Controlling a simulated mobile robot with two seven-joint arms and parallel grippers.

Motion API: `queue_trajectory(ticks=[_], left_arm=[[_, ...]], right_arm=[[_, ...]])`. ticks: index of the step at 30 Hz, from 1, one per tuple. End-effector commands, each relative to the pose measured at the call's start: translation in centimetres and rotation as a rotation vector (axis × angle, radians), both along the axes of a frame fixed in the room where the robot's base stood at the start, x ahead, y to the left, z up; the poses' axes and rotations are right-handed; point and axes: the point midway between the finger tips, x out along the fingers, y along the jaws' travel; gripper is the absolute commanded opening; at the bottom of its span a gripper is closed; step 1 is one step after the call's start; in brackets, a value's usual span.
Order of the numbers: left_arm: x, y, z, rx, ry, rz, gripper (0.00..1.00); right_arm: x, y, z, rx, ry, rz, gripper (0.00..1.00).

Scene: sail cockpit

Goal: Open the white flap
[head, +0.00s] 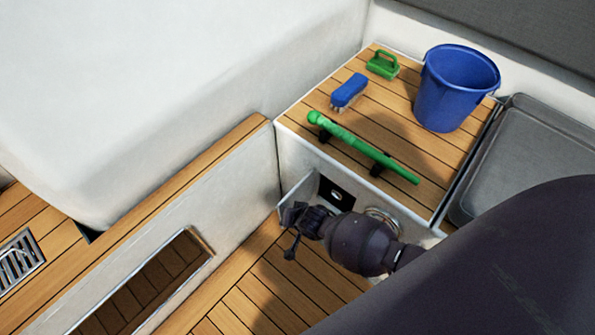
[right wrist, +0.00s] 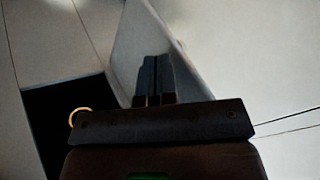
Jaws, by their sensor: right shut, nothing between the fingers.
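The white flap (head: 298,190) stands swung out from the white front of the wooden-topped locker. A dark opening (head: 336,194) shows to its right. In the right wrist view the flap (right wrist: 145,40) is a pale, slanting panel, with the dark opening (right wrist: 50,125) at lower left. My right gripper (head: 291,232) is at the flap's lower edge in the head view. In the wrist view its fingers (right wrist: 157,98) are shut and empty in front of the panel; I cannot tell whether they touch it. My left gripper is not in view.
A wood-edged white wall (head: 215,200) stands left of the flap. Some wooden floor (head: 262,285) is clear.

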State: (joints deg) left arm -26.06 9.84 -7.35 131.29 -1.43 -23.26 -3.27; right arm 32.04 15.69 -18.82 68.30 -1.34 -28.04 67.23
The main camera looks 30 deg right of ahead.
Motion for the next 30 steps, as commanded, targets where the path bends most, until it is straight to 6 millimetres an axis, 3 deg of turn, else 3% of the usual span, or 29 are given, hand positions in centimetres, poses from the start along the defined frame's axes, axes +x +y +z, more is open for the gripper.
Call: queue_trajectory(ticks=[20,30], left_arm=[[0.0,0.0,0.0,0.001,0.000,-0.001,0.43],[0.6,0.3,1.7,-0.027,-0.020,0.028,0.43]], right_arm=[[0.6,0.3,0.1,0.000,-0.001,0.000,0.00],[-0.5,0.0,3.3,0.000,-0.014,-0.001,0.00]])
